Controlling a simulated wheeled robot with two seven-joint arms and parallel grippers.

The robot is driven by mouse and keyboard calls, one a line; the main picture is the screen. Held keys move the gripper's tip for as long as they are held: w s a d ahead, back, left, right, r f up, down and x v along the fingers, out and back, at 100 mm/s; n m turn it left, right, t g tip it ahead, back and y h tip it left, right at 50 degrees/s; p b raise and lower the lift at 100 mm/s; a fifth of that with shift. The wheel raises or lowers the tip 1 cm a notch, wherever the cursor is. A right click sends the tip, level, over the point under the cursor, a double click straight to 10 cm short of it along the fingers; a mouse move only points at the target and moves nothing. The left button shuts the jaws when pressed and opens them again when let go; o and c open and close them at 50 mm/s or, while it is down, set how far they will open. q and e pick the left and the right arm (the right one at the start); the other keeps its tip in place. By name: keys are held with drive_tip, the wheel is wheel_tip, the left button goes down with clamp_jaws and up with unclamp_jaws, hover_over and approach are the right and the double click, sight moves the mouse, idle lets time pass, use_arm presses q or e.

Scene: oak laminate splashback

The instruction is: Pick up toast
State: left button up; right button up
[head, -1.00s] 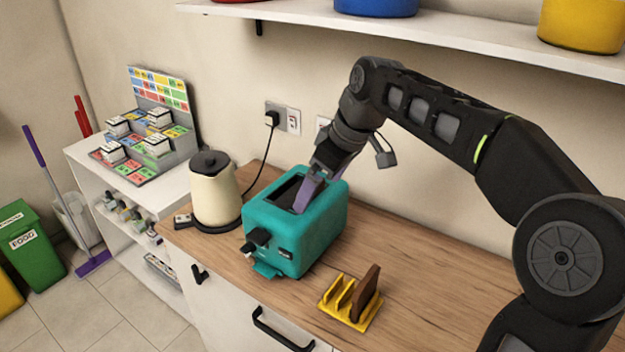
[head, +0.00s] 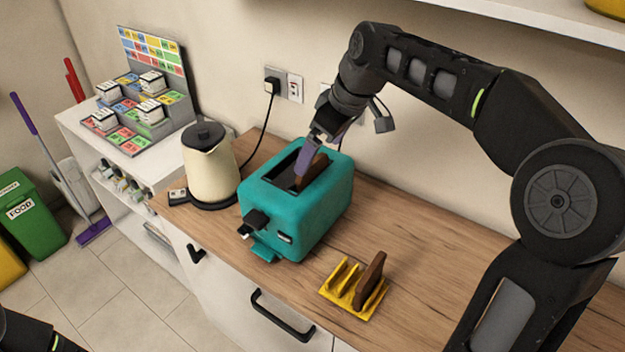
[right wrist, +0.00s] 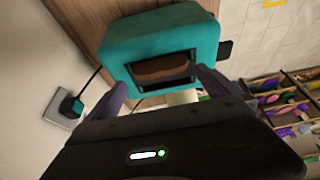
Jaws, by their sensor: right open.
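The teal toaster (head: 295,212) stands on the wooden counter, with a dark slot in its top. A brown slice of toast (head: 314,170) pokes up out of the slot. In the right wrist view the toast (right wrist: 162,70) lies in the slot between my fingers. My right gripper (head: 305,172) is at the toaster's top, pointing down, with purple fingers. Its fingers (right wrist: 160,92) are spread, one on each side of the slot, and hold nothing. Another brown slice (head: 370,280) stands in the yellow toast rack (head: 345,293) on the counter. My left gripper is not seen.
A cream kettle (head: 209,165) stands on its base left of the toaster. Wall sockets (head: 285,85) are behind, with a black cable running down. A white shelf (head: 520,25) hangs above. Bare counter (head: 430,235) lies to the right of the toaster.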

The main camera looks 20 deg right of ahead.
sight(313, 163)
drive_tip(key=shift+p+x, duration=0.65)
drive_tip(key=shift+x, duration=1.9)
drive_tip(key=c, duration=1.8)
drive_tip(key=shift+o, duration=0.2)
drive_tip(key=shift+r, duration=0.1)
